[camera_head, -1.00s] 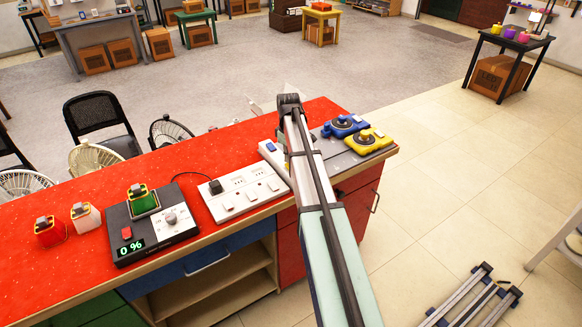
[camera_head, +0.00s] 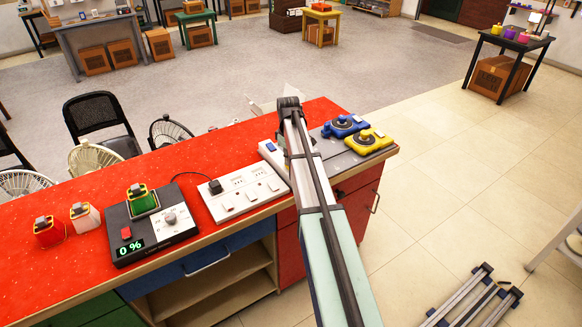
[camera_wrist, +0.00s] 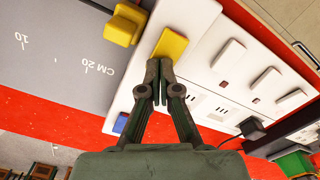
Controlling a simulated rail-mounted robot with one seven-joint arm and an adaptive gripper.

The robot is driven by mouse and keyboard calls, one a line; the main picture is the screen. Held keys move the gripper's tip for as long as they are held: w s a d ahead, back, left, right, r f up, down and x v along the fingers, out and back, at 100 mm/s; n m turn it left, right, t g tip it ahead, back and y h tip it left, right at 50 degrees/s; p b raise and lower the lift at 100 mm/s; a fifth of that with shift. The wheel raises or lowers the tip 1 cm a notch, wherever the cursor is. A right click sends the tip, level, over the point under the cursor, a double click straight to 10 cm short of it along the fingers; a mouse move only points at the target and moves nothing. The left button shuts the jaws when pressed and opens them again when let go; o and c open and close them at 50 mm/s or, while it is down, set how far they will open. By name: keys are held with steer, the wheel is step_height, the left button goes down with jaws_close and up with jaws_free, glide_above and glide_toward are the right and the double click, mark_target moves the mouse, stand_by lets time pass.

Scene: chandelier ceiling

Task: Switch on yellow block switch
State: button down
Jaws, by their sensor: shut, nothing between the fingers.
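The yellow switch (camera_wrist: 172,45) sits on a white panel (camera_wrist: 205,22) in the wrist view. The tips of my gripper (camera_wrist: 160,68) are shut and empty, right at the near end of the yellow switch. I cannot tell whether they touch it. A blue switch (camera_wrist: 121,122) is on the same panel, and the head view shows it too (camera_head: 268,146). A yellow block (camera_head: 368,141) stands on a grey board (camera_head: 340,161) at the right end of the red bench, beside a blue block (camera_head: 342,125). In the head view my arm hides the yellow switch and the fingers.
A white socket strip (camera_head: 239,191) with a black plug (camera_head: 215,187) lies left of my arm. A black device (camera_head: 150,232) reading 0 % stands farther left, near red (camera_head: 48,231) and white (camera_head: 85,217) blocks. Fans (camera_head: 92,157) and a chair (camera_head: 100,122) are behind the bench.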

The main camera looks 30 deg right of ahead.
steer(key=shift+f, duration=0.25)
steer(key=shift+r+p, duration=2)
steer(key=shift+r, duration=1.55)
steer(key=shift+f, duration=0.1)
